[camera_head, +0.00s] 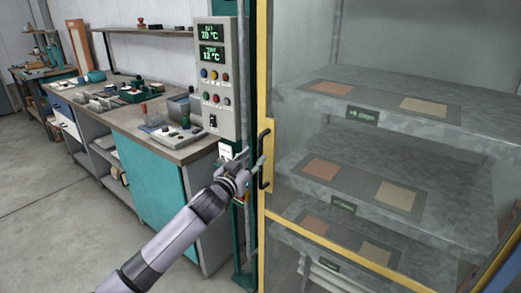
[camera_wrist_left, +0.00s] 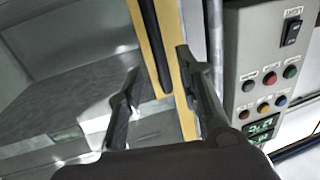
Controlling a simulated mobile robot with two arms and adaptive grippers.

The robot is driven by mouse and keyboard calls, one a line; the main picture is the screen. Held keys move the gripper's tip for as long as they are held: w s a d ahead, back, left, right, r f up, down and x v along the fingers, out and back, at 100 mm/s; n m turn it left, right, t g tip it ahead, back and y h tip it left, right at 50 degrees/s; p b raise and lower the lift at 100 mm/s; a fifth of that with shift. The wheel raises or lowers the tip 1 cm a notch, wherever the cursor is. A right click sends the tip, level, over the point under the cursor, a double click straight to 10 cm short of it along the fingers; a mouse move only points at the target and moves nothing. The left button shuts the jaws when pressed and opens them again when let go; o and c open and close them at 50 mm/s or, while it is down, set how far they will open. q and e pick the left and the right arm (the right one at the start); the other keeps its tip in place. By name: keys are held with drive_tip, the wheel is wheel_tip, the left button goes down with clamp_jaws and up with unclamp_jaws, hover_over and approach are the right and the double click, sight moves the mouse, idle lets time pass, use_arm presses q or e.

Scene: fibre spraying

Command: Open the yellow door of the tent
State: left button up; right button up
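The tent's yellow door frame (camera_head: 263,85) holds a clear panel, and the door appears closed in the head view. Its black vertical handle (camera_head: 265,155) is on the door's left edge. My left gripper (camera_head: 254,167) is at the handle. In the left wrist view, the dark handle (camera_wrist_left: 152,38) runs between the fingers of my left gripper (camera_wrist_left: 158,62), beside the yellow frame (camera_wrist_left: 184,95). The fingers are apart, one on each side of the handle, with visible gaps. My right gripper is in neither view.
A grey control box (camera_head: 215,80) with displays and buttons stands just left of the door. A workbench (camera_head: 170,150) with teal panels and several tools extends left. Shelves (camera_head: 360,180) with coloured squares show behind the clear panel. Bare floor (camera_head: 50,220) lies at lower left.

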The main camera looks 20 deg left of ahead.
sight(260, 152)
use_arm(q)
drive_tip(key=shift+w+d, duration=0.25)
drive_tip(key=shift+w, duration=1.15)
drive_tip(key=shift+w+d, duration=0.2)
drive_tip(key=shift+w, duration=1.2)
drive_tip(key=shift+c, duration=0.2)
clamp_jaws()
